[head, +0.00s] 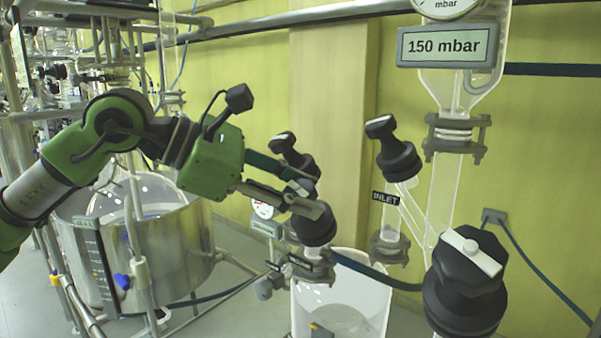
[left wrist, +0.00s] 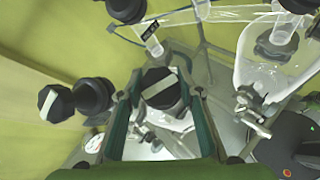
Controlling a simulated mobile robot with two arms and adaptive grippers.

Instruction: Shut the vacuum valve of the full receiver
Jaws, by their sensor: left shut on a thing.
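My left gripper (head: 308,197) is shut on a black valve knob (head: 314,228) above a clear receiver vessel (head: 345,300). In the left wrist view the knob (left wrist: 158,92) sits between the two fingers of the gripper (left wrist: 160,76), and a pale bar crosses its top at a slant. In the head view the fingers cover the knob's top. A small dark label by the valve is too small to read. I cannot tell the vessel's liquid level. My right gripper is not in view.
Another large black knob (head: 465,285) with a white bar stands at right. A black-capped valve (head: 395,150) is beside the INLET label (head: 385,198). A 150 mbar sign (head: 444,45) hangs above. A steel vessel (head: 170,250) is at left. Hoses cross behind.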

